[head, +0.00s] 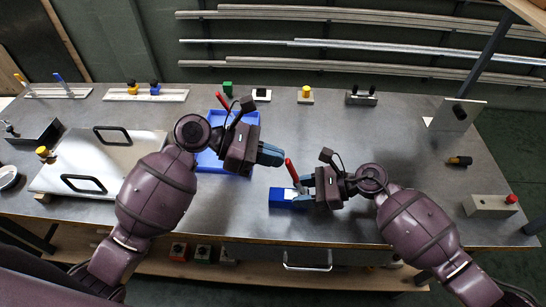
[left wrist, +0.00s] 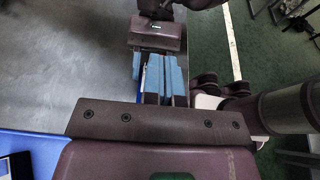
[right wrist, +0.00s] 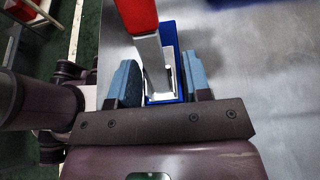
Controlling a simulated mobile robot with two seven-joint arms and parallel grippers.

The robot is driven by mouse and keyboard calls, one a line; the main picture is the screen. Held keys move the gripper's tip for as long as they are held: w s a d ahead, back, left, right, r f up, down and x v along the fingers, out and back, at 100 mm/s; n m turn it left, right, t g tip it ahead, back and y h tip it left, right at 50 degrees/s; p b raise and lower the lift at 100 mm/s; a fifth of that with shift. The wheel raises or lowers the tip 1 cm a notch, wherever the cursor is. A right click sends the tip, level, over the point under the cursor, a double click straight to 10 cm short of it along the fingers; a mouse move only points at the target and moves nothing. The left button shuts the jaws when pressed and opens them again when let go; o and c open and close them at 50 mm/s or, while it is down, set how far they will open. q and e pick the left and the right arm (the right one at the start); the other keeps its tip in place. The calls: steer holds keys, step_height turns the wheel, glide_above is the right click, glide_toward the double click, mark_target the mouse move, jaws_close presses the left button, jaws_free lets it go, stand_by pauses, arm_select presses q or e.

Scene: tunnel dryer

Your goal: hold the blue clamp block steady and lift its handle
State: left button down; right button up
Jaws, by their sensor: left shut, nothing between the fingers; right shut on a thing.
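The blue clamp block (head: 283,197) stands on the metal table near its front edge. Its red handle (head: 291,170) rises from a silver bracket and leans slightly left at the top. My right gripper (head: 304,191) is shut on the block from the right. In the right wrist view its fingers flank the silver bracket (right wrist: 153,55) and blue base (right wrist: 179,60), with the red handle (right wrist: 137,14) beyond. My left gripper (head: 271,154) is shut and empty, above and slightly left of the handle, apart from it. The left wrist view shows its closed fingers (left wrist: 164,78), with the block mostly hidden.
A blue tray (head: 208,163) lies behind and below my left gripper. A metal plate with two black handles (head: 70,160) lies at the left. Small fixtures line the back edge, and a grey box with a red button (head: 490,205) stands at the right.

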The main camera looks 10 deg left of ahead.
arm_select(q)
steer(key=shift+a+r, duration=0.1)
steer(key=shift+r, duration=0.15)
steer(key=f+v, duration=0.1)
steer(key=v, duration=1.2)
steer(key=shift+a, duration=0.2)
steer(key=shift+f, duration=0.2)
stand_by(0.5)
arm_select(e)
steer(key=o, duration=1.1)
steer(key=shift+o, duration=0.2)
